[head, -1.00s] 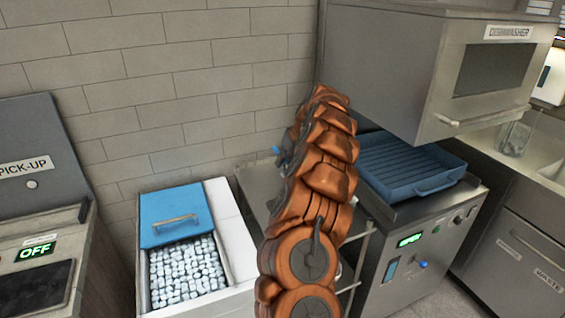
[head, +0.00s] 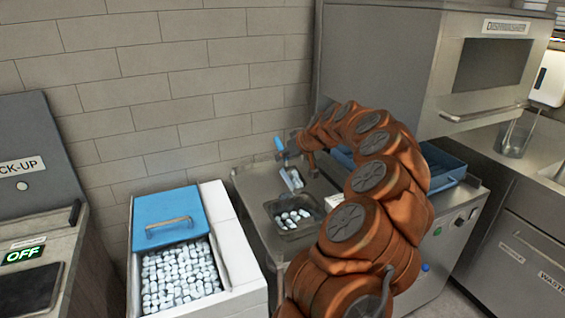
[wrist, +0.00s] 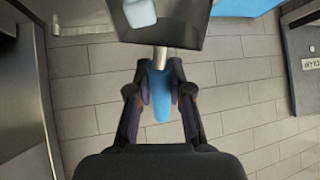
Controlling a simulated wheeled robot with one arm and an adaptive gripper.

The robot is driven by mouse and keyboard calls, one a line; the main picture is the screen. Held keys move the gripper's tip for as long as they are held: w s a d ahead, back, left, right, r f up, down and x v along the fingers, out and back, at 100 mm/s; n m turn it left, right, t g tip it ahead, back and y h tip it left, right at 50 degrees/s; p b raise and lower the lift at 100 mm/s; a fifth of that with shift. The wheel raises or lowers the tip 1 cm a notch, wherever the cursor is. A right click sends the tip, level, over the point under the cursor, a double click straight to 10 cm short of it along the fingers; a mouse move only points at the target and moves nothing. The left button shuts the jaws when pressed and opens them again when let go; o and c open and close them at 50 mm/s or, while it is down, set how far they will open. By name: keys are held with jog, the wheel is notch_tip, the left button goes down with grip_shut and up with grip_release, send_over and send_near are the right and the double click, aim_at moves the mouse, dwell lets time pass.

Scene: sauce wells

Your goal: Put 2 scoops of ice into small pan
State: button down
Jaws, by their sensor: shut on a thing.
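The small pan (head: 272,208) is a dark metal tray on the steel table, with several ice cubes (head: 292,217) lying in it. My gripper (head: 300,147) is above and behind the pan, shut on the blue handle (wrist: 158,92) of a scoop. The scoop's dark metal bowl (wrist: 180,30) shows at the top of the wrist view, with an ice cube (wrist: 141,13) in it. In the head view the scoop (head: 291,180) is steeply tilted above the pan's far side, with ice at its bowl. The ice bin (head: 235,240) at lower left is full of ice cubes (head: 180,272).
The bin's blue lid (head: 167,217) is slid back, leaving its front open. The steel table (head: 255,190) has bare room left of the pan. A blue basket (head: 447,167) and the dishwasher (head: 425,75) stand to the right. A brick wall is behind.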

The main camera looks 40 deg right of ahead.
jog(key=shift+s+a+r+t+b, duration=0.25)
jog(key=shift+s+r+t+b, duration=0.35)
jog(key=shift+t+b, duration=0.2)
jog(key=shift+h+b, duration=0.3)
jog(key=shift+b, duration=0.5)
jog(key=s+t+b, duration=0.1)
jog(key=b, duration=0.2)
jog(key=s+r+t+b, duration=0.1)
jog(key=b, duration=0.3)
jog(key=shift+s+a+r+n+t, duration=0.1)
jog(key=shift+a+r+n+t, duration=0.05)
jog(key=shift+a+n+t, duration=0.2)
jog(key=b, duration=0.2)
jog(key=s+r+t+b, duration=0.1)
jog(key=shift+a+h+b, duration=0.2)
jog(key=shift+h+b, duration=0.1)
jog(key=shift+b, duration=0.05)
jog(key=shift+r, duration=0.15)
jog(key=shift+s+a+h+b, duration=0.1)
jog(key=shift+h+b, duration=0.3)
jog(key=m+g+h, duration=0.1)
jog(key=m+h, duration=0.1)
jog(key=h, duration=0.1)
jog(key=shift+s+a, duration=0.1)
jog(key=shift+s, duration=0.05)
